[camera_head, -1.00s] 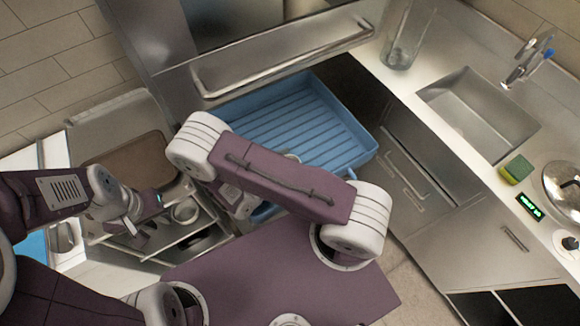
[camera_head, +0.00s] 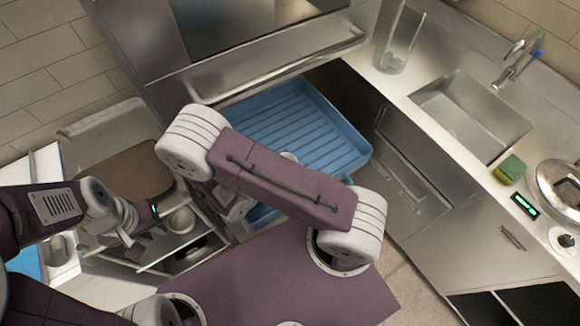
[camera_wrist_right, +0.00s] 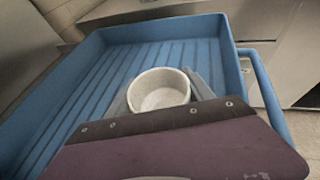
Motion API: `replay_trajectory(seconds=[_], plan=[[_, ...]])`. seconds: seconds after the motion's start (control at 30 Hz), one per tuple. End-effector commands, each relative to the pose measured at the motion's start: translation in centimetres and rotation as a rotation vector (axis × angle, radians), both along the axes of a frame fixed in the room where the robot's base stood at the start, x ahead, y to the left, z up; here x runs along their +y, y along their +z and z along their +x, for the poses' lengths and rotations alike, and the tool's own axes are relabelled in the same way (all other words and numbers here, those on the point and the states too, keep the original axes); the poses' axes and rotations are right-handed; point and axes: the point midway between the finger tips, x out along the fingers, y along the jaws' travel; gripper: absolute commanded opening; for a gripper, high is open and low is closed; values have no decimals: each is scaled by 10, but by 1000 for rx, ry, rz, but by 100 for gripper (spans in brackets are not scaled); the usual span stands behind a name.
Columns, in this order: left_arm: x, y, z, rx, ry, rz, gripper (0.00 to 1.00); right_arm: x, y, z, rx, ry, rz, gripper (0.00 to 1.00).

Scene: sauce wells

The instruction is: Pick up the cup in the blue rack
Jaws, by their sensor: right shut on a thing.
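The blue rack (camera_head: 345,135) is a ridged, tray-like drawer in the middle of the head view. It fills much of the right wrist view (camera_wrist_right: 62,105). A pale round cup (camera_wrist_right: 158,90) stands upright inside it, with its open top showing. In the head view, my right arm hides most of this cup. My right gripper (camera_wrist_right: 163,96) is shut on the cup, with a grey finger on each side. My left gripper (camera_head: 126,238) is at the left of the head view, away from the rack; its finger gap is unclear.
A steel sink (camera_head: 470,115) and a green sponge (camera_head: 510,168) are on the right counter. A glass vessel (camera_head: 398,45) stands at the back. Another pale cup (camera_head: 181,220) is in a lower compartment near my left gripper. The rack's walls surround the held cup.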

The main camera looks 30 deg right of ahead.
Motion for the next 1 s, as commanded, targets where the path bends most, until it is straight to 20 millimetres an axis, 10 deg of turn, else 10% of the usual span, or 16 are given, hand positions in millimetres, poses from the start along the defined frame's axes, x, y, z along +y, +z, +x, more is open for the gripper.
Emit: replay_trajectory(seconds=[0.3,0.6,1.0], plan=[[0,1,0,0,0,0,23,-66,43,-32,5,-7,-3,18],[0,68,0,0,0,0,23,-89,66,-43,8,-7,-5,18],[0,83,0,0,0,0,23,-105,67,-50,3,-2,-1,18]])
